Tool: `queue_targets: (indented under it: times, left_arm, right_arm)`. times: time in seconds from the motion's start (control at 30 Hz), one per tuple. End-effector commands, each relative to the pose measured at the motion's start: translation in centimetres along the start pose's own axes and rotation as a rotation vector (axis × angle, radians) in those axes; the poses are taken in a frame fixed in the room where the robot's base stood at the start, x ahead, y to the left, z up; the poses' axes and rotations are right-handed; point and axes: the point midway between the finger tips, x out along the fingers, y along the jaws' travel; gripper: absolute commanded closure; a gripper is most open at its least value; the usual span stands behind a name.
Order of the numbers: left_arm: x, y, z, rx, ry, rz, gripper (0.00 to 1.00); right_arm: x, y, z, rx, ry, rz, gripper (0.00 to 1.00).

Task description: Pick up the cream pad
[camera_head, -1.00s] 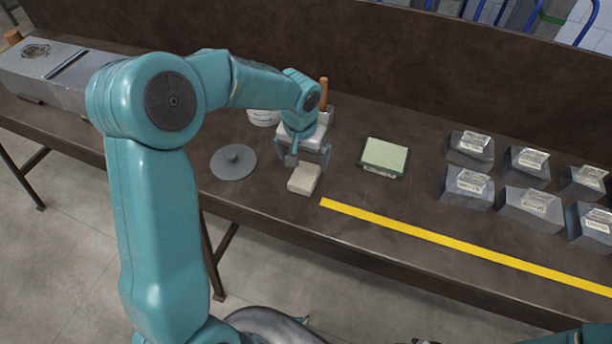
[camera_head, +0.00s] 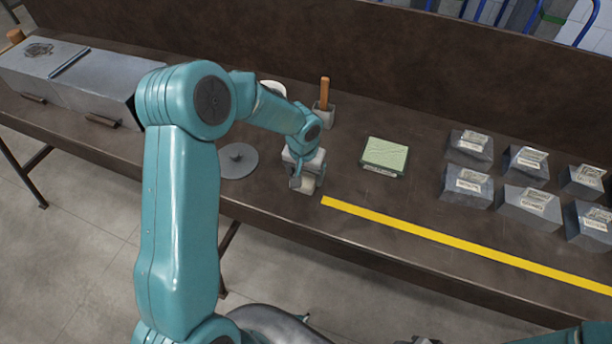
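The cream pad (camera_head: 307,184) lies on the dark bench near its front edge, left of the yellow strip's end. Most of it is hidden under my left gripper (camera_head: 306,183). That gripper points down over the pad with its fingers at the pad's sides. I cannot tell whether the fingers touch the pad or stand apart from it.
A green-topped block (camera_head: 385,154) is to the right. A wooden-handled tool in a holder (camera_head: 324,113) stands behind. Several grey blocks (camera_head: 469,187) fill the right. A yellow strip (camera_head: 450,241) runs along the front.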

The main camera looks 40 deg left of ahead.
Motion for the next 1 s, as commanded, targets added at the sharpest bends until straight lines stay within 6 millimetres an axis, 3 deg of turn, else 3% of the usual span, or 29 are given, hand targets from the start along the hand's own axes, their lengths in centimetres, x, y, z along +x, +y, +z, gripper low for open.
queue_targets:
  times: [0.03,0.07,0.37,0.57,0.77,1.0]
  left_arm:
    - [0.0,0.0,0.0,0.0,0.0,0.0,0.5]
    - [0.0,0.0,0.0,0.0,0.0,0.0,0.58]
    - [-0.1,0.0,0.0,0.0,0.0,0.0,0.58]
    - [-1.9,0.0,-0.3,0.001,0.004,-0.001,0.58]
    - [-6.7,0.1,-1.0,0.0,0.009,0.001,0.58]
    - [-14.2,0.1,-1.8,0.0,0.007,0.001,0.58]
  right_arm:
    - [0.0,0.0,0.0,0.0,0.0,0.0,0.57]
    - [0.0,0.0,0.0,0.0,0.0,0.0,0.57]
    - [0.0,0.0,0.0,0.0,0.0,0.0,0.57]
    - [0.1,0.0,0.0,0.0,0.0,0.0,0.57]
    - [0.2,0.1,0.0,0.0,0.0,0.0,0.57]
    - [0.2,0.1,0.0,0.0,0.0,0.0,0.57]
